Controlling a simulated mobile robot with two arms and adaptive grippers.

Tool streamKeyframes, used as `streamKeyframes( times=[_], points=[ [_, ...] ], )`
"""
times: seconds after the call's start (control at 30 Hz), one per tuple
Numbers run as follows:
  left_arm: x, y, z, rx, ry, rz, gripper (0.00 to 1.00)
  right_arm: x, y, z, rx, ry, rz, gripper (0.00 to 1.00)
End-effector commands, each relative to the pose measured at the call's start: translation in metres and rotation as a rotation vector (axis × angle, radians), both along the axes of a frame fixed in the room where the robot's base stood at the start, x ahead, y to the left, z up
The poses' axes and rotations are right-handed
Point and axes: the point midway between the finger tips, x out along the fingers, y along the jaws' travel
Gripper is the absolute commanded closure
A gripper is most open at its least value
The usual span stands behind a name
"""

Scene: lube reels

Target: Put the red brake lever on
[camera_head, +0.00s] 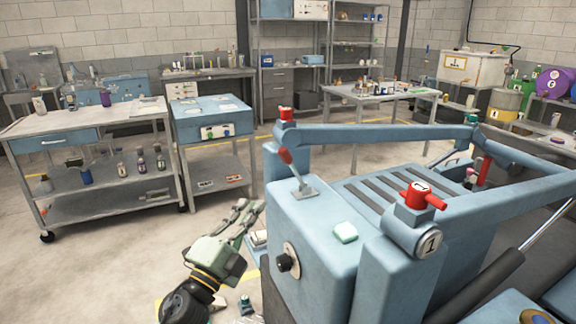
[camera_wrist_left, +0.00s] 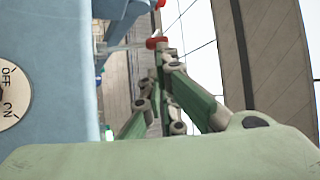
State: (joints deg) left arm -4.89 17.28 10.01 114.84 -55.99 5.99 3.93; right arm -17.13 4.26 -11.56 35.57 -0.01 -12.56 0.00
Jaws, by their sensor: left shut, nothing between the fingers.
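The red brake lever (camera_head: 287,157) has a red grip on a thin metal rod. It rises from a grey bracket on top of a light-blue machine (camera_head: 318,240) and leans left in the head view. In the left wrist view, its red grip (camera_wrist_left: 155,42) shows just past my fingertips, and its rod runs left to the machine. My left gripper (camera_head: 251,210) is beside the machine's left side, below and left of the lever. Its fingers are together and empty; it also shows in the left wrist view (camera_wrist_left: 166,60). My right gripper is not in view.
The machine carries a black knob (camera_head: 288,262) on its side, a pale green block (camera_head: 345,232) and a red valve handle (camera_head: 423,196) on top. A blue frame bar (camera_head: 375,136) spans behind the lever. Open floor lies left of the machine, before a wheeled cart (camera_head: 110,197).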

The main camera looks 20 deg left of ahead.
Motion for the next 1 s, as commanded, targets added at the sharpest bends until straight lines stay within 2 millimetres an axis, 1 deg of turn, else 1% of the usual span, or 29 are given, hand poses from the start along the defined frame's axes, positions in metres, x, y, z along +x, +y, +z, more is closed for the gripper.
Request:
streamKeyframes(
  times=[0.27, 0.37, 0.43, 0.57, 0.8, 1.0],
  points=[
    [0.001, 0.000, 0.000, -0.001, 0.001, 0.000, 1.00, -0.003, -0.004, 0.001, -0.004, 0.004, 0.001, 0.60],
    [0.006, 0.000, 0.003, -0.002, 0.002, 0.001, 1.00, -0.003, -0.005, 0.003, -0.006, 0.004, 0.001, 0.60],
    [0.014, 0.000, 0.007, -0.003, 0.001, 0.001, 1.00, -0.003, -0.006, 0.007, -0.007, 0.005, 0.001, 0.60],
    [0.036, -0.002, 0.018, -0.002, 0.000, 0.002, 1.00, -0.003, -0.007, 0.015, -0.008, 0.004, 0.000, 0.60],
    [0.084, -0.006, 0.038, -0.004, 0.000, 0.002, 1.00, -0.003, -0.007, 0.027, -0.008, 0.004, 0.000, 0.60],
    [0.114, -0.009, 0.049, -0.003, 0.002, 0.000, 1.00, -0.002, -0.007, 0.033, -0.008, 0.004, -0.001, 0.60]
  ],
)
